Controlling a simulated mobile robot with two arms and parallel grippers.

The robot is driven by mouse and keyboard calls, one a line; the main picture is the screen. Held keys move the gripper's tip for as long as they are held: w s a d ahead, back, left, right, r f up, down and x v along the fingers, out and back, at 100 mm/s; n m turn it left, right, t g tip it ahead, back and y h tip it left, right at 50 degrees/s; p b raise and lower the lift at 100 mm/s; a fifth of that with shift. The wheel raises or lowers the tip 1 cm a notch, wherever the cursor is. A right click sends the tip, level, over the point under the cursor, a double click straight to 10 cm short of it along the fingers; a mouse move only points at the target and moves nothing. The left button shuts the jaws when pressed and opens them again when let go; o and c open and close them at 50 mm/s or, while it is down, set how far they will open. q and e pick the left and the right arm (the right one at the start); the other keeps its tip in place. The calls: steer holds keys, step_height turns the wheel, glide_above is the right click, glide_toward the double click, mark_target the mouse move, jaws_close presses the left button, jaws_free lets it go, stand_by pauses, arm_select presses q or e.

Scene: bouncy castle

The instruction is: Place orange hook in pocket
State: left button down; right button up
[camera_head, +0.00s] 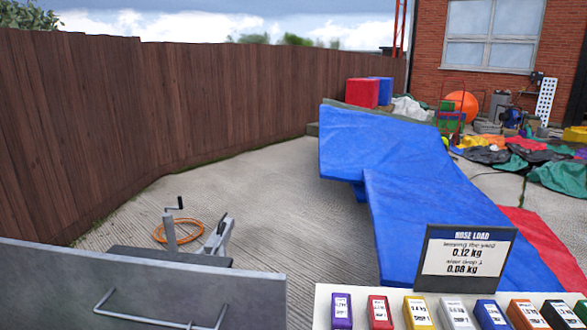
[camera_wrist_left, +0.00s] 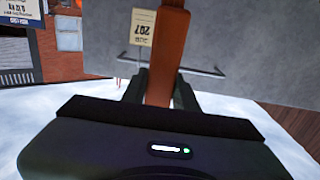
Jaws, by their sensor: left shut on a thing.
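In the left wrist view my left gripper (camera_wrist_left: 158,88) is shut on a long orange-brown bar, which appears to be the orange hook (camera_wrist_left: 168,45). Neither gripper shows in the head view. I cannot make out a pocket for certain.
In the head view a grey panel (camera_head: 60,285) with a wire handle stands at front left. A row of coloured labelled blocks (camera_head: 420,312) and a hose load sign (camera_head: 463,258) are at front right. Blue sheeting (camera_head: 400,160) lies beyond. Concrete ground (camera_head: 270,190) is open at centre left.

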arm_select(q)
steer(key=w+d+r+n+y, duration=0.1)
steer(key=w+d+r, duration=0.3)
steer(key=d+r, duration=0.7)
steer(key=d, duration=0.3)
steer(key=shift+d+r+y, duration=0.2)
steer(key=shift+r+y, duration=0.1)
steer(key=shift+r, duration=0.1)
